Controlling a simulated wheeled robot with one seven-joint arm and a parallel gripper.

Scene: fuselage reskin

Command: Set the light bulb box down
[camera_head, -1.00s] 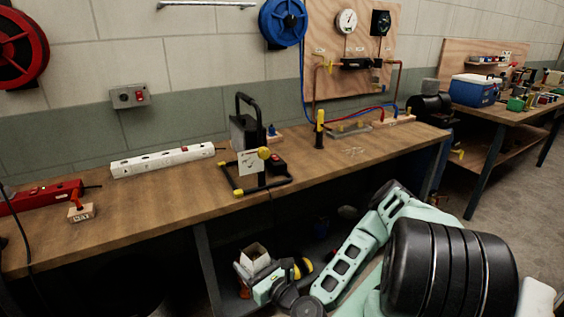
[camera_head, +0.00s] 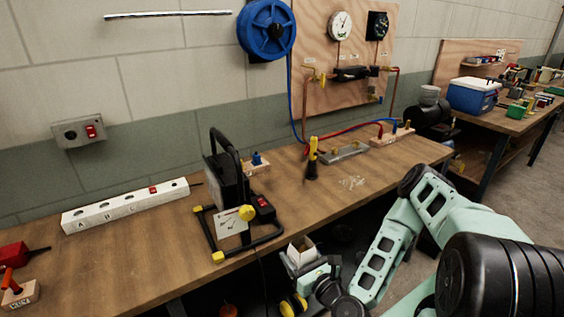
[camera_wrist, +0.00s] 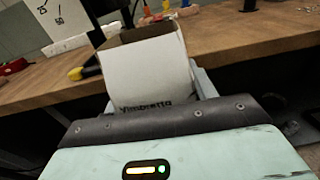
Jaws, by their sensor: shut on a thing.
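The light bulb box is a small white open-topped carton (camera_head: 300,250) with a brown inside, in front of the workbench's front edge in the head view. In the wrist view the box (camera_wrist: 146,75) fills the upper middle, with dark lettering low on its face. My gripper (camera_head: 305,262) is shut on the box and holds it in the air; the fingers are mostly hidden behind it. The wooden workbench (camera_head: 130,250) runs across the head view, and its front edge lies just beyond the box.
A yellow-and-black tool (camera_head: 312,160) stands farther back. Bare wood lies right of the stand (camera_head: 320,215).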

